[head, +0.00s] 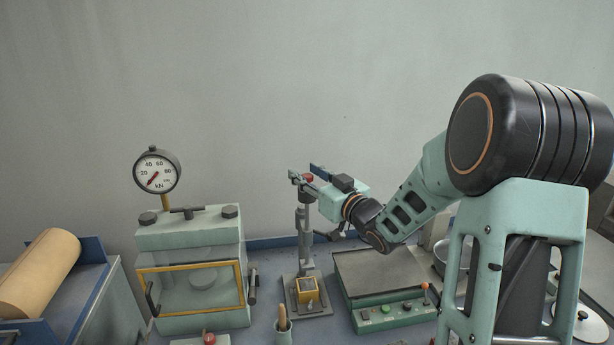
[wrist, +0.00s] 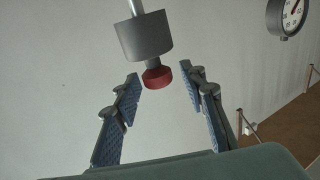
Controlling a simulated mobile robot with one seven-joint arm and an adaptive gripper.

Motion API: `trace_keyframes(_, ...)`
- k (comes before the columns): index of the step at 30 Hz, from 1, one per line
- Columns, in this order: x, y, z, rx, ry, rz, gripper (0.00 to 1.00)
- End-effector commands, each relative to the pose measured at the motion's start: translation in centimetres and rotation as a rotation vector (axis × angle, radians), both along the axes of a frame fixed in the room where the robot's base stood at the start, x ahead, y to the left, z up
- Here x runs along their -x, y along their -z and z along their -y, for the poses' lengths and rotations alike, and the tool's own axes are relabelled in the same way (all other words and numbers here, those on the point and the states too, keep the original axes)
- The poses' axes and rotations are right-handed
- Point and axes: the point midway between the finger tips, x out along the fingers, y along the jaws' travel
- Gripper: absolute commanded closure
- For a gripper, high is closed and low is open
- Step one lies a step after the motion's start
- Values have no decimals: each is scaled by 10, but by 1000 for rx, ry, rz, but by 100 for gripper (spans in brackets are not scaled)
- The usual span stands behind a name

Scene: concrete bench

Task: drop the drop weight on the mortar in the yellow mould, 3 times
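The drop weight (wrist: 146,36) is a grey cylinder on a bright rod with a red knob (wrist: 157,77). In the head view the red knob (head: 308,177) tops the upright stand above the yellow mould (head: 307,290). The mould sits on the stand's base plate. The mortar inside is too small to make out. My gripper (head: 303,173) is level with the red knob. In the wrist view my gripper (wrist: 160,75) is open, with one blue-padded finger on each side of the knob and visible gaps between.
A press with a yellow-framed front (head: 190,270) and dial gauge (head: 157,170) stands left of the stand. A flat-topped machine with buttons (head: 382,285) stands right. A cup with a wooden handle (head: 283,330) stands in front. A tan roll (head: 38,273) lies far left.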

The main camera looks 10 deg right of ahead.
Motion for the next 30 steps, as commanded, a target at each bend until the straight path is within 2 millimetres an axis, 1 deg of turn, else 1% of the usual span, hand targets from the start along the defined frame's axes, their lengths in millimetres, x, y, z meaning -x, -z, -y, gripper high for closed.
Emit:
trace_keyframes(5, 1, 2, 0, 1, 0, -4, 62)
trace_keyframes(8, 5, 2, 3, 2, 1, -5, 62)
trace_keyframes(11, 17, 2, 8, 2, 3, -6, 62)
trace_keyframes(18, 64, 2, 28, 2, 5, -5, 62)
trace_keyframes(22, 87, 2, 37, 0, 4, -3, 62)
trace_keyframes(27, 105, 2, 45, 1, 2, -3, 62)
trace_keyframes(30, 110, 2, 46, 0, 1, -2, 62)
